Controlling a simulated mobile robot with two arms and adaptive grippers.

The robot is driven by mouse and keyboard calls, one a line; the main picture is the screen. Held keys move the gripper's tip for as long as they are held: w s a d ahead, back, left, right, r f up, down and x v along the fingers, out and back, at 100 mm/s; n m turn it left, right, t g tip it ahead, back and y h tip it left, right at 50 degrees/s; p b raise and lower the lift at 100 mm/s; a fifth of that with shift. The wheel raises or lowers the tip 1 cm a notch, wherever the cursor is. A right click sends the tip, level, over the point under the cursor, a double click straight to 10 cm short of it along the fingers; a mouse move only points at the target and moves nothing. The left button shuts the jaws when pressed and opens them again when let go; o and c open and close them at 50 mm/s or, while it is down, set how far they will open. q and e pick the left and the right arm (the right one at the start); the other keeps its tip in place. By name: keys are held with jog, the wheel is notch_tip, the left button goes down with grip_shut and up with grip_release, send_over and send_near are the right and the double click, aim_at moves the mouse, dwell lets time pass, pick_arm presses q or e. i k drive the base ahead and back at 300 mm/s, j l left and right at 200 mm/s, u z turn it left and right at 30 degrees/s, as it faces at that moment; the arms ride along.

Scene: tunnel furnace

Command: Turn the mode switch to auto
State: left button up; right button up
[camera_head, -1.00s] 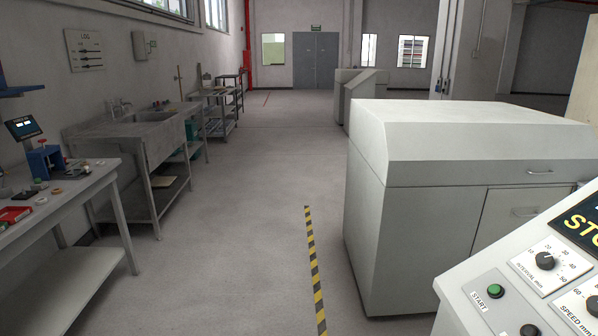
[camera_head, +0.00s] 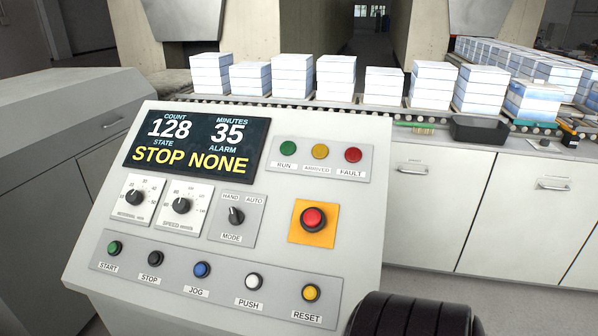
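The mode switch (camera_head: 236,216) is a black rotary knob on a grey plate on the sloped control panel (camera_head: 350,215). Its plate reads HAND at upper left, AUTO at upper right and MODE below. The knob's pointer seems to lean up and left, toward HAND; the mark is small. The display (camera_head: 197,146) reads count 128, minutes 35, state STOP, alarm NONE. Neither gripper is in view. A black ribbed rounded part, likely of my arm, shows at the bottom edge, right of the panel.
Near the switch are two dials (camera_head: 181,206), a red emergency button (camera_head: 313,219) on a yellow plate, and a row of push buttons (camera_head: 202,270). Three lamps (camera_head: 319,152) sit above. Behind, a roller conveyor (camera_head: 290,102) carries stacks of white-blue blocks (camera_head: 335,78). A grey cabinet stands left.

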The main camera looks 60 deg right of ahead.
aim_at(237, 218)
jog(key=z, duration=1.5)
